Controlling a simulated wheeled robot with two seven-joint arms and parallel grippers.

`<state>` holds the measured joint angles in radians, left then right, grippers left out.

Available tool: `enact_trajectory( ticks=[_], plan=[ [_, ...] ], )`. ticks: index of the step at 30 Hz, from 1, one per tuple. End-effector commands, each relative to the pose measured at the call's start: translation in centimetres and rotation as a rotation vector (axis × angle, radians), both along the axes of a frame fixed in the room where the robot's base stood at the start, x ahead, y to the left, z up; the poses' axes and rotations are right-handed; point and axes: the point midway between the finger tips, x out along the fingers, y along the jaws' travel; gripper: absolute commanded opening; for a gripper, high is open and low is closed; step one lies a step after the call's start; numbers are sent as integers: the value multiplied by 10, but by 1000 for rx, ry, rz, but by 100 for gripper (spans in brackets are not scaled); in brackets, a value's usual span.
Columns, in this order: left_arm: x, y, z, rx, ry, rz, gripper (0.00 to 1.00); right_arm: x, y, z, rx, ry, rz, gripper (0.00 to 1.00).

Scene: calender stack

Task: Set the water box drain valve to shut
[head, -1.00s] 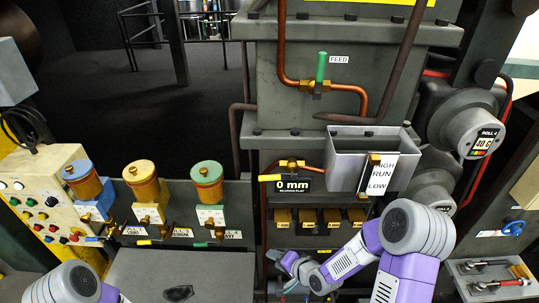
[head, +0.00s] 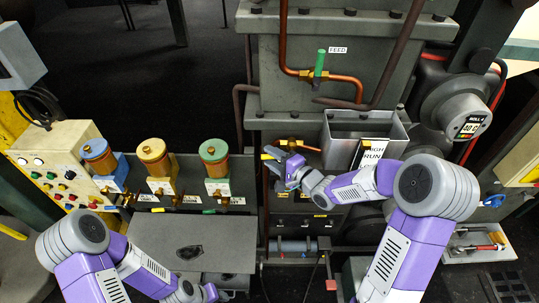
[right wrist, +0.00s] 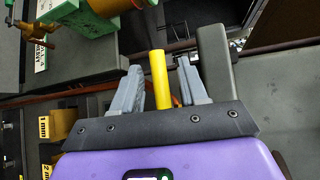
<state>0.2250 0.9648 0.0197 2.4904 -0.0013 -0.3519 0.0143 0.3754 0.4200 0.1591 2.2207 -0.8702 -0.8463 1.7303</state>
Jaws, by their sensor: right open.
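The grey water box (head: 340,128) hangs on the machine's front, with a copper pipe and brass valve fitting at its left. The drain valve's yellow handle (head: 267,157) sticks out to the left, largely hidden by my right gripper (head: 282,165). In the right wrist view the yellow handle (right wrist: 158,78) stands between the two grey fingers of my open right gripper (right wrist: 158,85), with a gap on each side. My left gripper (head: 208,293) is low at the bottom edge, small and partly hidden; its jaws cannot be made out.
Three oil cups, blue (head: 97,152), yellow (head: 153,152) and green (head: 214,152), stand on brass valves at left. The green FEED valve handle (head: 320,62) rises above. The HIGH/RUN/LOW plate (head: 373,150) is right of my right gripper. A grey flat cover (head: 193,240) lies in front.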

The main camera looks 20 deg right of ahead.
Motion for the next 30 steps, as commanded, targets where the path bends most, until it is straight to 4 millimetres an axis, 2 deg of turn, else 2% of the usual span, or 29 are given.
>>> enact_trajectory(
  ticks=[4,12,14,21,30],
  plan=[
    [0,0,2,0,0,0,43,10,6,-2,-2,1,0,43],
    [0,0,2,0,0,0,43,12,7,-2,-2,0,-1,43],
    [0,0,2,0,0,0,43,12,7,-2,-2,0,-1,37],
    [0,0,2,0,0,0,43,11,7,-2,-2,0,-1,0],
    [0,0,2,0,0,0,43,12,6,-2,0,0,-1,0]
  ],
)
